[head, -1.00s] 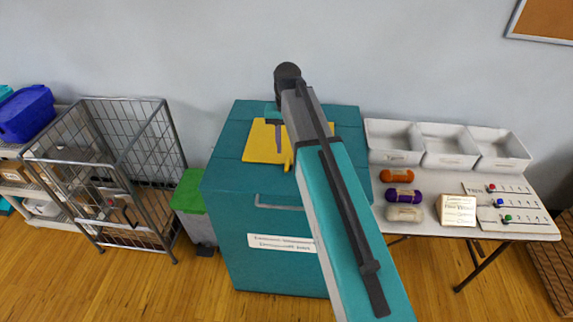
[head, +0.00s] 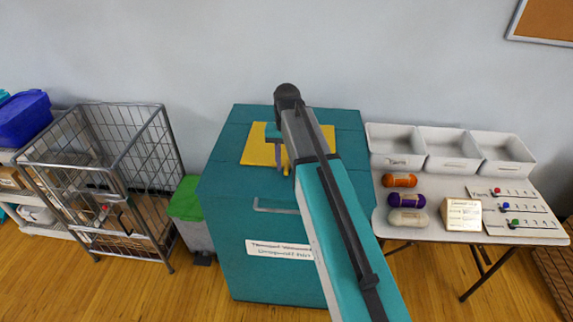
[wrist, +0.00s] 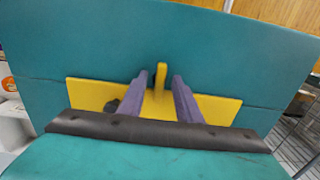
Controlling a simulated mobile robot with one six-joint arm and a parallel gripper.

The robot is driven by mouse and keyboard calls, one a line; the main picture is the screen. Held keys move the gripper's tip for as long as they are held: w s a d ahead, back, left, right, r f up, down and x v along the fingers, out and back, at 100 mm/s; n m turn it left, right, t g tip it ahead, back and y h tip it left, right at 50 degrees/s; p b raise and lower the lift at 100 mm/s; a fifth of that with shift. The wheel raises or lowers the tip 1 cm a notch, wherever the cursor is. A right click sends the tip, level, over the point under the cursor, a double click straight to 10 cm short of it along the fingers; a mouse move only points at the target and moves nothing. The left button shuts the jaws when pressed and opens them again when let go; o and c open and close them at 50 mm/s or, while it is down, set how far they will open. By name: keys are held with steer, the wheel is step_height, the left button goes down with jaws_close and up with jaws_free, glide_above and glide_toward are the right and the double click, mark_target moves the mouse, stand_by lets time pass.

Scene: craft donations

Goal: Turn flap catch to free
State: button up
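The flap catch (wrist: 161,74) is a small upright yellow tab on a yellow plate (wrist: 85,95) on the lid of the teal bin (head: 228,185). In the head view the catch (head: 286,161) shows at the plate's front edge, beside my arm. My gripper (wrist: 160,84) is open, with its two grey-purple fingers spread over the plate. In the wrist view the tab stands between the fingertips, with a gap to each side; I cannot tell whether either touches it. In the head view my arm covers the right part of the plate.
A wire cage trolley (head: 105,180) and a green-lidded grey bin (head: 190,215) stand to the left. At the right a table (head: 430,225) holds white trays (head: 452,160), yarn rolls (head: 406,200) and slider boards (head: 515,215). The wall is close behind the teal bin.

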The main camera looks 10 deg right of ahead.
steer(key=shift+c, duration=0.2)
jaws_close()
steer(key=shift+n, duration=0.5)
steer(key=n, duration=0.3)
steer(key=shift+d+n, duration=0.2)
steer(key=shift+n, duration=0.1)
steer(key=n, duration=0.4)
steer(key=shift+d+p, duration=0.15)
steer(key=shift+p, duration=0.25)
steer(key=n, duration=0.5)
steer(key=shift+w+d, duration=0.1)
steer(key=shift+w, duration=0.05)
steer(key=shift+w+n, duration=0.1)
steer(key=shift+n, duration=2.1)
